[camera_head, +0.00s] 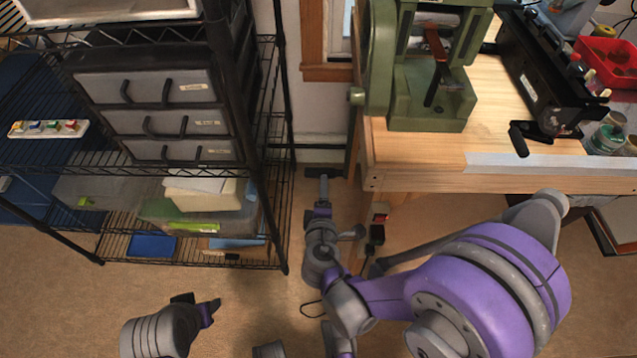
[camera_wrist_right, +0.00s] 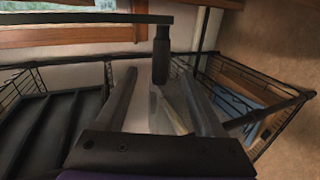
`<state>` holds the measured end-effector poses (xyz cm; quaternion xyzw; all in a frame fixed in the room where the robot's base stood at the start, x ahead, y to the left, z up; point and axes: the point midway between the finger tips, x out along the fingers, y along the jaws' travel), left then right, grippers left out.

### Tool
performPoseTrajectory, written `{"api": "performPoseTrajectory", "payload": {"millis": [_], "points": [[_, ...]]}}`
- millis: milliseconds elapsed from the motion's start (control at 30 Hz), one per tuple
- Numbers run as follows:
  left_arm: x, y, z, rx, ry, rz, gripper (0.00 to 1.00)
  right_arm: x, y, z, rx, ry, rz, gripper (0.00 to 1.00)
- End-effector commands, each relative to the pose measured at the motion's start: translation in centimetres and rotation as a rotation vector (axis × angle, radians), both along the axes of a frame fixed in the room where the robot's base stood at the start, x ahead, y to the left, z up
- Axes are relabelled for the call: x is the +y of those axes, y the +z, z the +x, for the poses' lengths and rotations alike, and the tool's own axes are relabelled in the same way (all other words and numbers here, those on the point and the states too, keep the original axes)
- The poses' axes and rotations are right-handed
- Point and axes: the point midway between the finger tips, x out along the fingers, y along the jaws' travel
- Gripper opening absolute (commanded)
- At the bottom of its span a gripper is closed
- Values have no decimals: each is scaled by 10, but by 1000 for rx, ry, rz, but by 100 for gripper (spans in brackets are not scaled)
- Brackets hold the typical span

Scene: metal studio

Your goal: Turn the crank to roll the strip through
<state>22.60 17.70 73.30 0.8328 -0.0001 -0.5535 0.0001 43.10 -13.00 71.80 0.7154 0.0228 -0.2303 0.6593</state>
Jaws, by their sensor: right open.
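In the head view, a long black machine (camera_head: 548,75) stands on the right of the wooden bench. A black crank (camera_head: 520,140) sticks out at its near end. I cannot make out a strip in its rollers. My right arm reaches left, and its end is low between the shelf and the bench, well away from that crank. In the right wrist view, my right gripper (camera_wrist_right: 160,76) is open.
A green press (camera_head: 430,98) stands on the bench (camera_head: 415,150), left of the black machine. A pale band (camera_head: 550,163) runs along the bench's front edge. Jars and a red bin (camera_head: 610,60) crowd the right. A wire shelf (camera_head: 270,130) with drawers fills the left.

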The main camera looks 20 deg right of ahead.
Motion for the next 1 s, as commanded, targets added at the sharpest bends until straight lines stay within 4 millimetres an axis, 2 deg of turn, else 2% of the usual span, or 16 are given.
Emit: {"api": "performPoseTrajectory", "payload": {"millis": [33, 167, 400, 600, 767, 1000], "points": [[0, -6, 1, 2, 0, 0, 50, 4, -8, 2, -6, 15, -17, 70], [0, -9, 1, 3, 0, 0, 50, 4, -12, 11, -10, 24, -33, 70], [0, -19, 2, 7, 0, 0, 50, -8, -26, 50, -10, 22, -31, 70], [0, -26, 2, 9, 0, 0, 50, -16, -36, 76, -10, 23, -31, 70], [0, -27, 3, 9, 0, 0, 50, -18, -38, 84, -10, 24, -29, 70], [0, -27, 2, 9, 0, 0, 50, -18, -37, 84, -10, 24, -29, 68]]}}
